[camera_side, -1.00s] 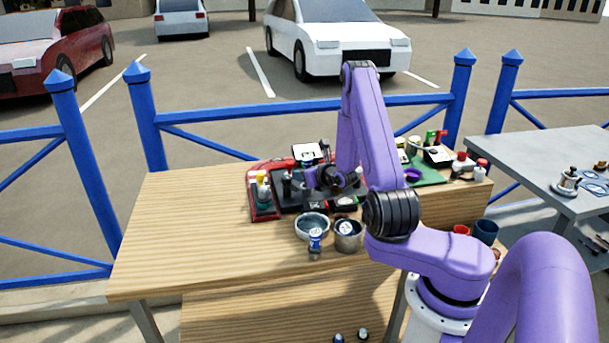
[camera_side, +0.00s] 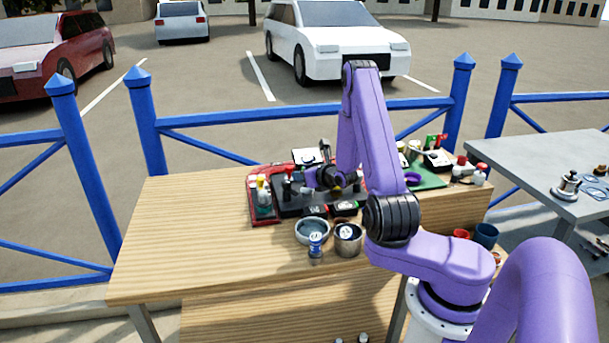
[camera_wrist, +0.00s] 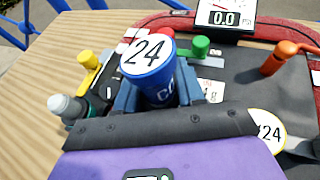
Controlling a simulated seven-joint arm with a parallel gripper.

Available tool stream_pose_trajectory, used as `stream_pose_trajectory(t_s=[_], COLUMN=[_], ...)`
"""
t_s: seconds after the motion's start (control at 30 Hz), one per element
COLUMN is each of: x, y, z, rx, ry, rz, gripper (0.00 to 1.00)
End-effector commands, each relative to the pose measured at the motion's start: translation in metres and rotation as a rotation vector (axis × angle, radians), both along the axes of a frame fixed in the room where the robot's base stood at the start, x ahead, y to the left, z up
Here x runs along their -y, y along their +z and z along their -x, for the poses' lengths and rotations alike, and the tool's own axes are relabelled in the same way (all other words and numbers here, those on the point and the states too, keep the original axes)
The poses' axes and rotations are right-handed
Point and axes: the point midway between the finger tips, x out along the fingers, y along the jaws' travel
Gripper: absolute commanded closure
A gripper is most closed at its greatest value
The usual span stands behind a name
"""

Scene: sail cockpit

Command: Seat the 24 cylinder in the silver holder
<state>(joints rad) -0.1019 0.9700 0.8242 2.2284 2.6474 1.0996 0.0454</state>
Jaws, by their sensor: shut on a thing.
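A blue cylinder with a white top marked 24 (camera_wrist: 150,68) is between the blue-grey jaws of my gripper (camera_wrist: 158,92) in the wrist view. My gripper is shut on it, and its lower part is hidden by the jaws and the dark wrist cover. In the side view my gripper (camera_side: 326,176) is low over the dark mat at the back of the wooden table; the cylinder cannot be made out there. A yellow-rimmed disc marked 24 (camera_wrist: 267,129) lies to the right, beside a grey metallic piece (camera_wrist: 300,146). I cannot tell which piece is the silver holder.
A red-edged tray (camera_side: 264,219) with bottles and a dark mat lies around my gripper. A grey bowl (camera_side: 312,230), a metal pot (camera_side: 348,240) and a blue-white can (camera_side: 315,245) stand in front. The table's left part is clear.

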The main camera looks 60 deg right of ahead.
Motion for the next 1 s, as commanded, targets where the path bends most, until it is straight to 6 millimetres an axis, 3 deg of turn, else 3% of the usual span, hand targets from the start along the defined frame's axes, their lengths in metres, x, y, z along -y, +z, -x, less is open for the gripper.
stream_pose_trajectory(t_s=[0.13,0.17,0.53,1.0], x=[0.000,0.000,0.000,-0.011], y=[0.000,0.000,0.000,0.013], z=[0.000,0.000,0.002,0.028], rx=[0.001,0.001,0.000,0.000], ry=[0.000,0.000,-0.001,-0.001], rz=[0.000,0.000,0.000,0.000], gripper=[1.00,0.52,0.51,0.51])
